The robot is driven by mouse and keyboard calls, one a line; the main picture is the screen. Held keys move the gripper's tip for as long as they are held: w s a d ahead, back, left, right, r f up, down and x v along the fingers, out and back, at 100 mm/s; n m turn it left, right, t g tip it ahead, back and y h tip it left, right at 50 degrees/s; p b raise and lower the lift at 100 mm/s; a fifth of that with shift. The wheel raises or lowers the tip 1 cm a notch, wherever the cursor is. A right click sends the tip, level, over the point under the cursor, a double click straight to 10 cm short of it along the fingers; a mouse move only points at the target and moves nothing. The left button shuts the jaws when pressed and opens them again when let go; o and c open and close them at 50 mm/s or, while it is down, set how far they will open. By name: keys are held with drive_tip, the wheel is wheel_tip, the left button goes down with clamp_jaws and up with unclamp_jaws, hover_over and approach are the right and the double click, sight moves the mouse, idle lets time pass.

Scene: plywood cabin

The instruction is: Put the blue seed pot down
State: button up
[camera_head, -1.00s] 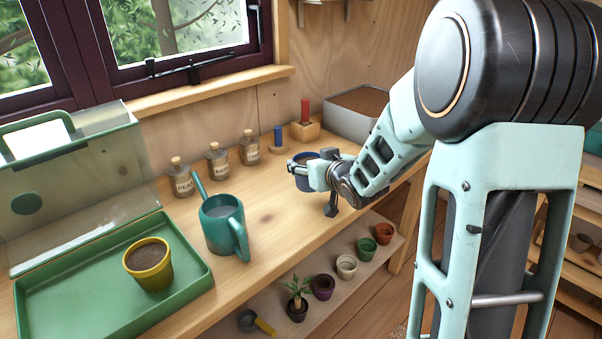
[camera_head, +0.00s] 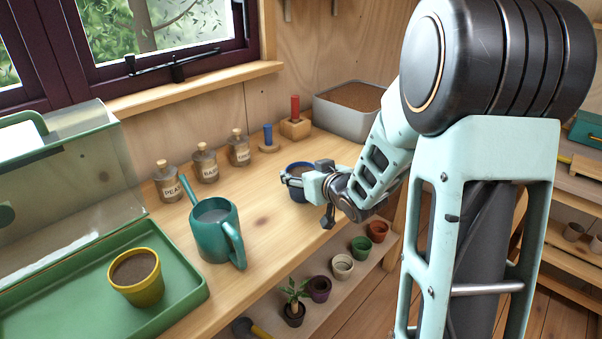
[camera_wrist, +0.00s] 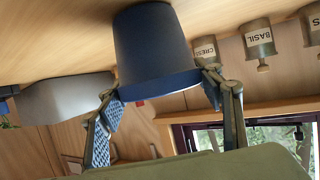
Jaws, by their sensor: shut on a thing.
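The blue seed pot (camera_head: 298,186) is filled with dark soil and is at the right part of the wooden bench (camera_head: 272,222), behind my gripper. My gripper (camera_head: 290,178) is shut on the pot near its rim. In the wrist view the blue pot (camera_wrist: 158,52) shows upside down in the picture, with one finger of my gripper (camera_wrist: 160,105) at each side of its rim. Its base appears at or very close to the bench top; I cannot tell whether it touches. Part of the pot is hidden by my gripper in the head view.
A teal watering can (camera_head: 216,232), a green tray (camera_head: 75,290) with a yellow pot (camera_head: 136,278), and several seed jars (camera_head: 205,164) stand to the left. A blue dibber (camera_head: 268,138), a red one (camera_head: 295,108) and a grey soil box (camera_head: 350,112) stand behind. Small pots line a lower shelf.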

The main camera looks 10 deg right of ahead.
drive_tip(key=shift+f, duration=0.1)
drive_tip(key=o, duration=1.4)
drive_tip(key=shift+s+d+r, duration=0.1)
drive_tip(key=shift+s+r, duration=0.05)
drive_tip(key=shift+r, duration=0.1)
drive_tip(key=shift+v, duration=5.8)
